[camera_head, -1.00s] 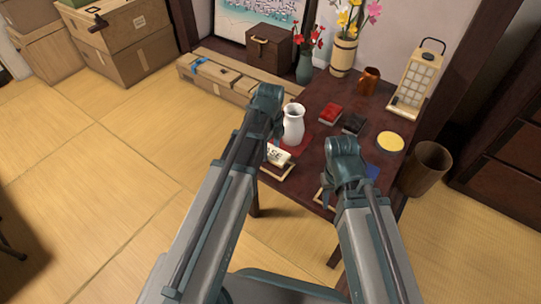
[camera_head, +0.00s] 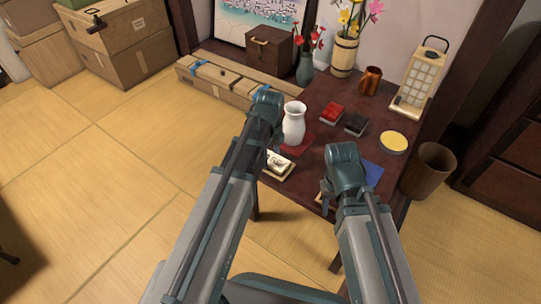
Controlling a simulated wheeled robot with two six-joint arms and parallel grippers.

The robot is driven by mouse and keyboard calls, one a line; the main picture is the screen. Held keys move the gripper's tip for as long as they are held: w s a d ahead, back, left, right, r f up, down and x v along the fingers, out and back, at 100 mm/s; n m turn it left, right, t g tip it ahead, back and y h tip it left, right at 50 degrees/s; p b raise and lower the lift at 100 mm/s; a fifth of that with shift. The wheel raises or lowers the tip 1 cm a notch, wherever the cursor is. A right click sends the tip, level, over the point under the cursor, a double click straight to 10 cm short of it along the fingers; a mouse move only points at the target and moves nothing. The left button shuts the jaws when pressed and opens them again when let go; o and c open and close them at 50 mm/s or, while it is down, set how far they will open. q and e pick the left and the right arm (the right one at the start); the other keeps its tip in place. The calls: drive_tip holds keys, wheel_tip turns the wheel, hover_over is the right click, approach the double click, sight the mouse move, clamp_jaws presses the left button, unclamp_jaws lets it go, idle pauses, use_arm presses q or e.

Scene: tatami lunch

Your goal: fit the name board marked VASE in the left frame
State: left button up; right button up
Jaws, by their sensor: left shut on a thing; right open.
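The pale name board (camera_head: 276,160) is at the front left edge of the dark table, with its dark lettering partly hidden by my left gripper. My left gripper (camera_head: 274,147) is shut on the board's upper part. The left frame (camera_head: 287,177) is a light wooden rim around or just under the board; I cannot tell whether the board is seated fully. My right gripper (camera_head: 327,190) is open and empty over the table's front, partly covering another wooden frame (camera_head: 319,199).
Red (camera_head: 331,113) and black (camera_head: 355,125) boxes, a yellow round thing (camera_head: 393,142), a copper mug (camera_head: 370,81) and a lantern (camera_head: 420,78) stand farther back. A brown bin (camera_head: 429,170) is at the right.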

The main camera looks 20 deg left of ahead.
sight(270, 158)
use_arm(q)
drive_tip(key=shift+f+b, duration=0.3)
drive_tip(key=shift+f, duration=0.1)
use_arm(e)
drive_tip(key=shift+f, duration=0.4)
use_arm(q)
drive_tip(key=o, duration=1.5)
drive_tip(key=shift+s, duration=0.1)
drive_tip(key=shift+s, duration=0.1)
use_arm(e)
drive_tip(key=shift+r, duration=0.1)
use_arm(q)
drive_tip(key=r+p, duration=1.3)
drive_tip(key=shift+w+r, duration=0.15)
drive_tip(key=shift+w, duration=0.05)
use_arm(e)
wheel_tip(270, 158, up, 13)
